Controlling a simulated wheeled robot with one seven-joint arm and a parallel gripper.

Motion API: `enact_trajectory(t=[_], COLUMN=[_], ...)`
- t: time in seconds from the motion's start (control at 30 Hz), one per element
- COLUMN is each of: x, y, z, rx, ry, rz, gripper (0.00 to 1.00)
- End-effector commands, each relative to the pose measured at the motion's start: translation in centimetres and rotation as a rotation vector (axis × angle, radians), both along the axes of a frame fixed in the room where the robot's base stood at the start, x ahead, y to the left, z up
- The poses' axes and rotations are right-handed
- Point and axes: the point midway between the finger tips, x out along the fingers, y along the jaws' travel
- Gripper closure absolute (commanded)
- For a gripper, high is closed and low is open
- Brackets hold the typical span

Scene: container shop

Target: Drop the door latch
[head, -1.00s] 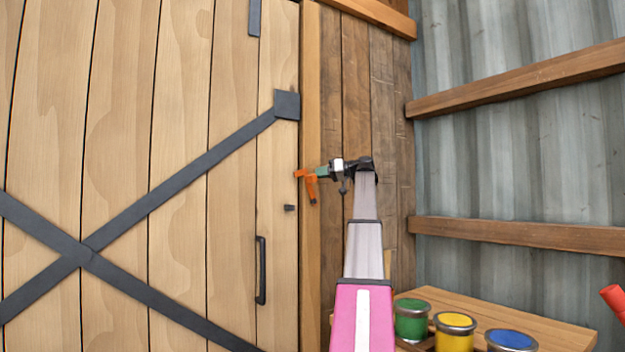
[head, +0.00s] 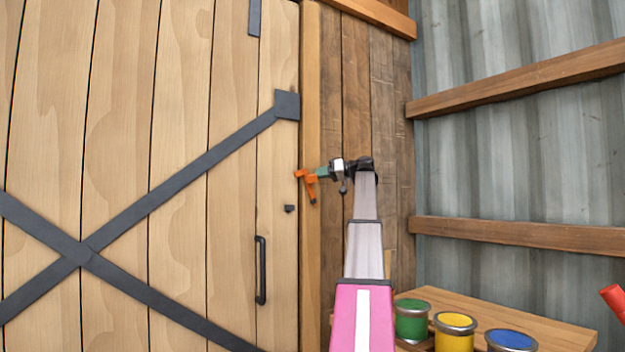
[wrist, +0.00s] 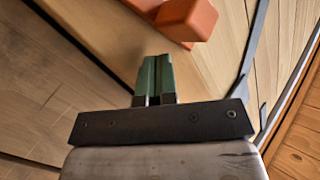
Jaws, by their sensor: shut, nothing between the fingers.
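The door latch (head: 309,184) is a small orange piece at the right edge of the wooden door, by the post. One part of it points left toward the door and another hangs down. In the wrist view the orange latch (wrist: 188,18) is at the top. My gripper (head: 323,172) is just right of the latch in the head view. Its green fingers (wrist: 155,62) are shut together with nothing between them. Their tips show a small gap below the orange block in the wrist view. A small dark catch (head: 289,208) is on the door, below and left of the latch.
The closed-looking plank door (head: 180,120) has dark metal straps and a black handle (head: 261,270). A wooden bench (head: 550,325) at lower right holds green (head: 411,320), yellow (head: 454,335) and blue (head: 511,341) cans. A red object (head: 614,300) shows at the right edge.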

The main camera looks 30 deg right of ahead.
Motion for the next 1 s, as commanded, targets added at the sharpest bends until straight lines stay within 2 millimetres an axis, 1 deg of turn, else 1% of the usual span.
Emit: enact_trajectory(t=[0.67, 1.0], x=[0.00, -0.08], y=[0.02, 0.82], z=[-0.01, -0.29], rx=[0.000, 0.000], ry=[0.000, 0.000], rz=[0.000, 0.000], gripper=[1.00, 1.00])
